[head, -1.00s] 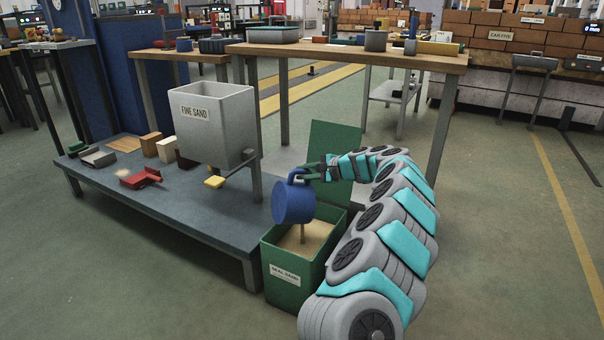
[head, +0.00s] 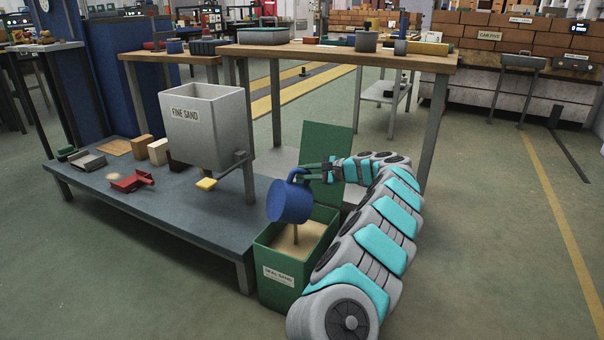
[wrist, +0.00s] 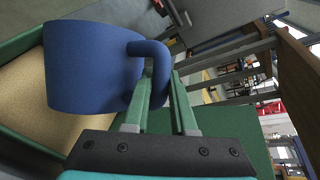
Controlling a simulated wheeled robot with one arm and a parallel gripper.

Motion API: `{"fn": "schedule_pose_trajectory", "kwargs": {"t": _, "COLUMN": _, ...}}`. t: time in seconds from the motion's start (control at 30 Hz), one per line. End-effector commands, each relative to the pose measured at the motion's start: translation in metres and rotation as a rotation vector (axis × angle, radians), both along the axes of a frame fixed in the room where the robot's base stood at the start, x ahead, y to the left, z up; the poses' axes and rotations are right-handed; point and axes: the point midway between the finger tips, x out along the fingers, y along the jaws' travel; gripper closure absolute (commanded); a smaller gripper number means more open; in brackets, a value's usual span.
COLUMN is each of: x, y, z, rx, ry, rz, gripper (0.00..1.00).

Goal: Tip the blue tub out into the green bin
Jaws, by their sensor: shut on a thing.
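The blue tub (head: 289,202) hangs tilted over the open green bin (head: 282,281). My gripper (head: 311,171) is shut on the tub's handle, at the tub's upper right. In the wrist view the tub (wrist: 88,70) is large at the left, and its handle (wrist: 150,48) passes between my green fingers (wrist: 163,80). A thin brownish streak (head: 296,234) shows between the tub and the pale sand (head: 306,236) in the bin. The tub's inside is hidden in both views.
The bin's green lid (head: 327,160) stands upright behind it. A high wooden table (head: 340,57) is behind. Floor at the right is clear.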

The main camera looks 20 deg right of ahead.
Motion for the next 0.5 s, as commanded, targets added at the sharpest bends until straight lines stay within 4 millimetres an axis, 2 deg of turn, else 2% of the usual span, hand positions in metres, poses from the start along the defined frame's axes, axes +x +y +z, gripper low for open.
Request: {"fn": "schedule_pose_trajectory", "kwargs": {"t": 0.5, "x": 0.0, "y": -0.013, "z": -0.004, "rx": 0.076, "ry": -0.001, "rz": 0.0, "gripper": 1.0}}
